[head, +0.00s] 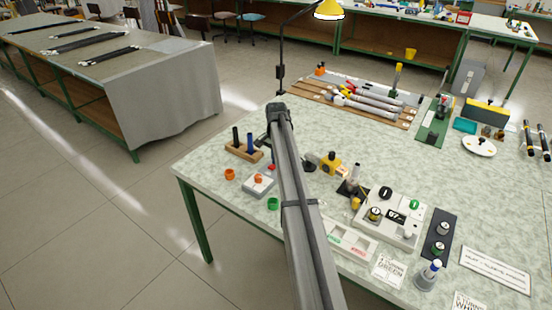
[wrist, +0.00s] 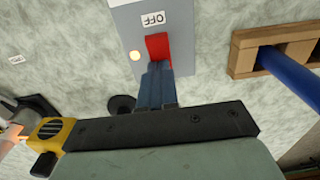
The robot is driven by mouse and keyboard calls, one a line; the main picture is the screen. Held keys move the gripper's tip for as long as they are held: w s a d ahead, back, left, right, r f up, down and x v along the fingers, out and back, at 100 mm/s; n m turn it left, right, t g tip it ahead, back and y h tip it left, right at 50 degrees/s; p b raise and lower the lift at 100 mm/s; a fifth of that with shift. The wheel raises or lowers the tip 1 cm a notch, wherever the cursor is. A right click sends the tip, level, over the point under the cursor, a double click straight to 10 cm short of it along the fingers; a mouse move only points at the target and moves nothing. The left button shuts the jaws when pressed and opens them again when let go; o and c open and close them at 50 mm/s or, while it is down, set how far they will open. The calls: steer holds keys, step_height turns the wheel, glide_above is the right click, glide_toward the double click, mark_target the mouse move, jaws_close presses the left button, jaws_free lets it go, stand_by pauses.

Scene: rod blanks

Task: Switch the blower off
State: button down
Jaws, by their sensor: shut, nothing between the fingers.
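In the head view the blower (head: 331,165) stands right of my arm. The grey box (head: 259,187) is left of it, and my arm hides the gripper's tips.
A wooden block (wrist: 245,62) with a blue rod (wrist: 290,75) stands close on the right in the wrist view. A white panel (head: 390,217) with knobs stands farther right.

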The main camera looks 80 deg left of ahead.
mark_target(272, 167)
steer(key=shift+d+f, duration=0.1)
steer(key=shift+f, duration=0.25)
steer(key=shift+s+d, duration=0.65)
steer(key=shift+r, duration=0.1)
step_height(272, 167, up, 14)
steer(key=shift+w+a+r, duration=0.15)
steer(key=shift+a+r, duration=0.05)
steer(key=shift+r, duration=0.05)
stand_by(0.4)
steer(key=shift+s+d+r, duration=0.1)
steer(key=shift+s+d, duration=0.25)
steer(key=shift+s, duration=0.15)
